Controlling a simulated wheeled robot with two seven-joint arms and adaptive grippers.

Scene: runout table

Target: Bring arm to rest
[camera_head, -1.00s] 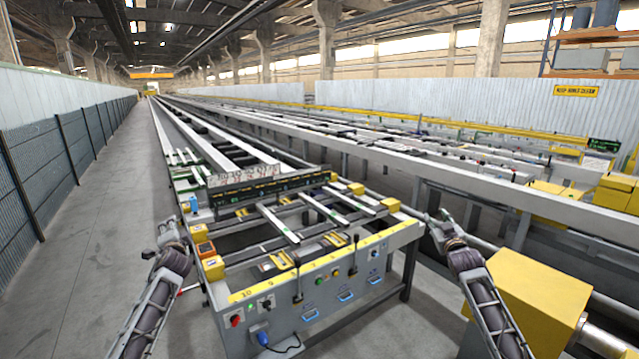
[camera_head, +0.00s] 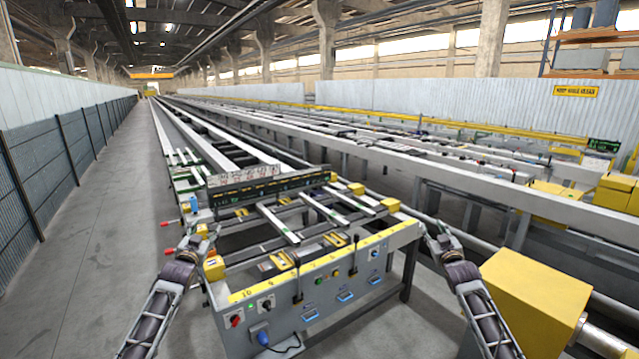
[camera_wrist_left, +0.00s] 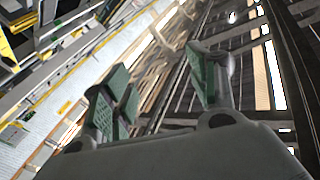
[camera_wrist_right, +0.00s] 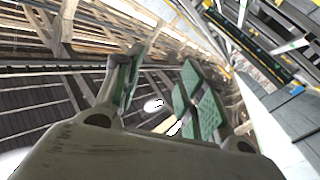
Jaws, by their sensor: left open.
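My left gripper (camera_head: 203,234) is at the left front corner of the runout table (camera_head: 238,310), in front of its yellow and orange boxes as the head view sees it. In the left wrist view its green-padded fingers (camera_wrist_left: 160,92) stand apart with nothing between them. My right gripper (camera_head: 434,230) is raised beside the table's right front corner. In the right wrist view its green-padded fingers (camera_wrist_right: 155,88) are apart and empty. Whether the left gripper touches the table corner cannot be told.
The table's front panel carries buttons, a red knob (camera_head: 235,321) and blue handles. A yellow machine block (camera_head: 530,300) stands at right, near my right forearm. Red handles (camera_head: 168,223) stick out on the table's left side. The aisle floor (camera_head: 110,220) at left is clear.

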